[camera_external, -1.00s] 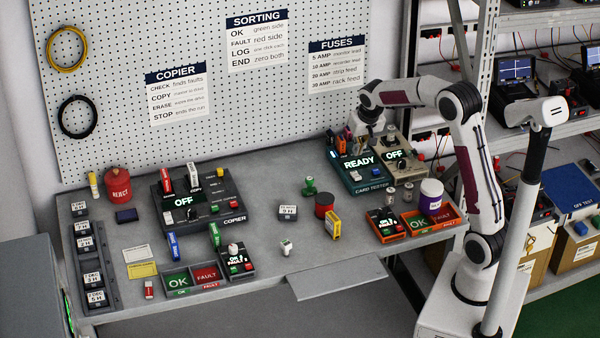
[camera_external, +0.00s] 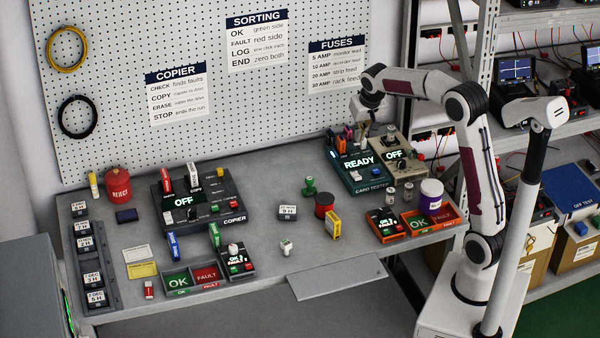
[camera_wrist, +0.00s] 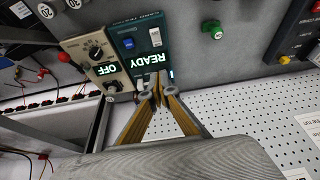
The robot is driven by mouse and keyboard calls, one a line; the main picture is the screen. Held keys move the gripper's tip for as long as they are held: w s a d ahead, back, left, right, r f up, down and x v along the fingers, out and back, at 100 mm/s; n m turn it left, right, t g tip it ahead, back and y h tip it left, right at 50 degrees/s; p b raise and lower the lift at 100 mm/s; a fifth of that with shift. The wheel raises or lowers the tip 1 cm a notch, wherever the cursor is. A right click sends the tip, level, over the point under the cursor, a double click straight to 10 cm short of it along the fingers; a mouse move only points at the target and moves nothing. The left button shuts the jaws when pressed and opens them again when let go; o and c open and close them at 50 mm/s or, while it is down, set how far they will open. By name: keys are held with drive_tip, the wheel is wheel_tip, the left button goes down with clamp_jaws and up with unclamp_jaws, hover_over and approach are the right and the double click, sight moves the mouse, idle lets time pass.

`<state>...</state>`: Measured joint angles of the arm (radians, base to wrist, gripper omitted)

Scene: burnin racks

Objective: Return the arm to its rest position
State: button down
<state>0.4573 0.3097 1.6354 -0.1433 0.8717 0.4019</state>
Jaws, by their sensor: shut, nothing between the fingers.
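My gripper (camera_external: 372,132) is above the back right of the bench, near the pegboard, pointing down behind the card tester (camera_external: 360,172). In the wrist view my gripper (camera_wrist: 154,88) is shut, its fingertips together with nothing between them. The card tester, a dark green box, shows READY in the wrist view (camera_wrist: 136,45), just beyond the fingertips. My arm arches from its base at the right over to the gripper. I cannot tell how near the fingertips are to the card tester.
A beige box reading OFF (camera_external: 396,155) stands right of the card tester. The pegboard (camera_external: 210,60) rises close behind. The copier (camera_external: 198,195), a red can (camera_external: 118,185) and a white jar (camera_external: 431,192) stand on the bench (camera_external: 270,170).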

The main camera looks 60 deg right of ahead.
idle(0.3)
drive_tip(key=s+a+r+n+t+y, duration=0.2)
drive_tip(key=s+a+n, duration=0.7)
drive_tip(key=s+a, duration=1.8)
drive_tip(key=shift+s+a+r+t+y, duration=0.25)
drive_tip(key=shift+a+r+t+y, duration=0.15)
drive_tip(key=shift+r, duration=0.15)
drive_tip(key=c, duration=2.8)
unclamp_jaws()
